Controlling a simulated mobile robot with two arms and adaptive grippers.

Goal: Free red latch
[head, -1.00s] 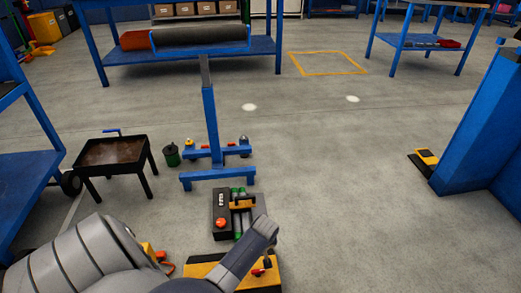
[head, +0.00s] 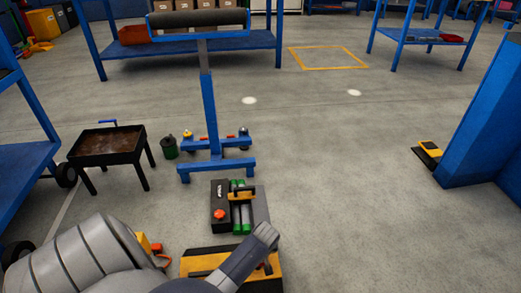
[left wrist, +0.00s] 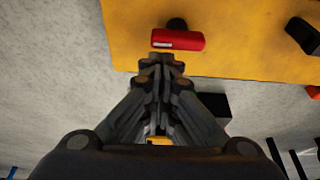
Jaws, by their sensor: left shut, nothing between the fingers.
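The red latch (left wrist: 178,40) is a short red bar with a pale label, on a dark round pivot against a yellow panel face (left wrist: 240,35). It lies crosswise just beyond the tips of my left gripper (left wrist: 163,62). The fingers are shut and empty, and a small gap seems to separate them from the latch. In the head view the yellow and black panel (head: 205,262) lies low on the floor, partly behind my grey arm. My left gripper's fingers cannot be made out there. My right gripper is out of view.
A black case with green cylinders (head: 241,216) sits just beyond the panel. Behind it stands a blue roller stand (head: 213,120). A black tray on legs (head: 107,145) is at left. A blue post (head: 480,125) rises at right, with open floor before it.

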